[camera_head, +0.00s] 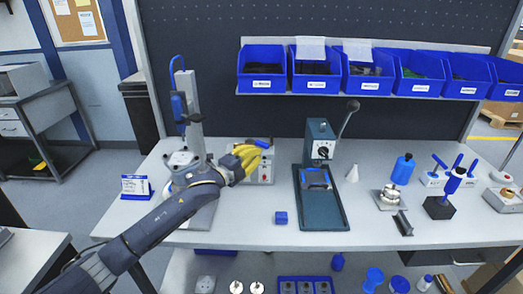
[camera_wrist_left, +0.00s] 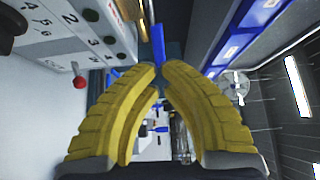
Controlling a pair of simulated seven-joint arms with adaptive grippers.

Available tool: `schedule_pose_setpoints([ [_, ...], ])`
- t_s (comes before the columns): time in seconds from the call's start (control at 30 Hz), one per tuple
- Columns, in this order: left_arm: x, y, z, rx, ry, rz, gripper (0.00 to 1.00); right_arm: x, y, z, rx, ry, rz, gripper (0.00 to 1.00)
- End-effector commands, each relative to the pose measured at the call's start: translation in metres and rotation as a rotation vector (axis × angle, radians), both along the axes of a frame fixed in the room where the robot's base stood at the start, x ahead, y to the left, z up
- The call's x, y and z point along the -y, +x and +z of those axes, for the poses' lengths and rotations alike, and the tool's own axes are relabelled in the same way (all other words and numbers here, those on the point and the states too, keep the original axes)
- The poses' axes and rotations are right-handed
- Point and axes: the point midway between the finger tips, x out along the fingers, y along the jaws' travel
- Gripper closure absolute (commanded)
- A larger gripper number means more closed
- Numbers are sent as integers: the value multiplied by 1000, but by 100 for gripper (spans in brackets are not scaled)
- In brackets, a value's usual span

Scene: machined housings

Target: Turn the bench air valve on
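The bench air valve seems to be the pale box (camera_head: 266,170) on the bench, with a blue lever (camera_head: 263,143) at its top. My left gripper (camera_head: 254,156), with yellow ribbed fingers, reaches it from the left and hides part of the box. In the left wrist view the fingertips (camera_wrist_left: 160,70) come close together with the blue lever (camera_wrist_left: 158,42) between them, and they look shut on its near end. The lever's pivot is hard to make out. My right gripper is in neither view.
A dark green press (camera_head: 322,205) with a lever stands right of the box. A grey column stand (camera_head: 190,115) is behind my left wrist. Blue bins (camera_head: 262,68) line the shelf above. The bench's front left is mostly clear.

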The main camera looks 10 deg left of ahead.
Motion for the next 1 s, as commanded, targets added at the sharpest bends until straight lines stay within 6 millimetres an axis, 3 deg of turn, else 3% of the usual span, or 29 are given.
schedule_pose_setpoints([
  [0.33, 16, 29, 0, 0, -1, 1, 100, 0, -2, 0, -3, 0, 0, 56],
  [1.0, 19, 33, 0, -2, -5, 20, 100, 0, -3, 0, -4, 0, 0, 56],
])
